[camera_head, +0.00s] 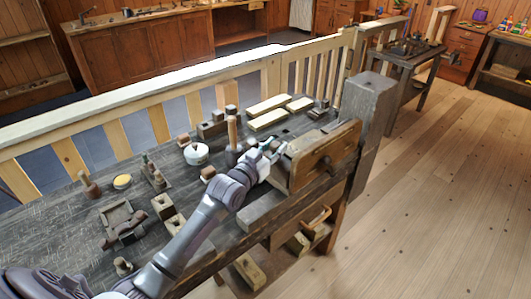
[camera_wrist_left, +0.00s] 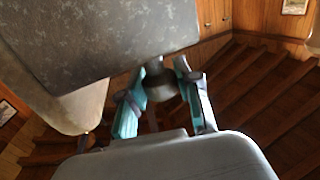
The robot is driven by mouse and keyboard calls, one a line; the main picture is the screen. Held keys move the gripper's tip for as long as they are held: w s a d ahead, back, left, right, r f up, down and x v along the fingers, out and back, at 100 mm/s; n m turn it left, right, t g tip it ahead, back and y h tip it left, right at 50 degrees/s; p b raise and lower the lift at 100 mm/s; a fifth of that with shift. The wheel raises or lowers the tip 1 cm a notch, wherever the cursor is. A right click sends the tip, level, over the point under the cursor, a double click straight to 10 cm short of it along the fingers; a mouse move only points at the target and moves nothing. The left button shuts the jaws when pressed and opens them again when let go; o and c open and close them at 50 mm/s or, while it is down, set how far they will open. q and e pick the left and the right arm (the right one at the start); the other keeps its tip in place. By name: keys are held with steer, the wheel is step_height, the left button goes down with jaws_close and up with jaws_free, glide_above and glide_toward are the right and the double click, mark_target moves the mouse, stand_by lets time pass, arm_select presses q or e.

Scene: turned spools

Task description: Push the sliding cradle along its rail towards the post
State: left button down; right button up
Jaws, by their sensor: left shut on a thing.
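My left arm reaches in from the lower left in the head view. Its gripper (camera_head: 268,152) is at the bench's right part, beside the wooden vise block (camera_head: 322,155). In the left wrist view the teal fingers (camera_wrist_left: 168,104) are shut on a small dark rounded piece (camera_wrist_left: 159,77); I cannot tell whether it belongs to the cradle. A thick grey upright post (camera_head: 368,103) stands at the bench's right end, beyond the vise block. The sliding cradle and its rail cannot be made out for certain; the arm hides part of the bench there. My right gripper is not in view.
The dark bench top (camera_head: 75,235) holds a white round pot (camera_head: 196,154), pale yellow blocks (camera_head: 268,104) and several small wooden pieces. A pale wooden railing (camera_head: 180,85) runs behind it. A large grey surface (camera_wrist_left: 110,35) fills the wrist view's upper left. Open floor lies right.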

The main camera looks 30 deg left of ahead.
arm_select(q)
steer(key=shift+w, duration=0.15)
steer(key=c, duration=0.8)
jaws_free()
steer(key=shift+s, duration=0.5)
steer(key=s, duration=0.3)
steer(key=s+a, duration=0.1)
steer(key=s, duration=0.7)
steer(key=shift+a, duration=0.2)
steer(key=shift+f, duration=0.1)
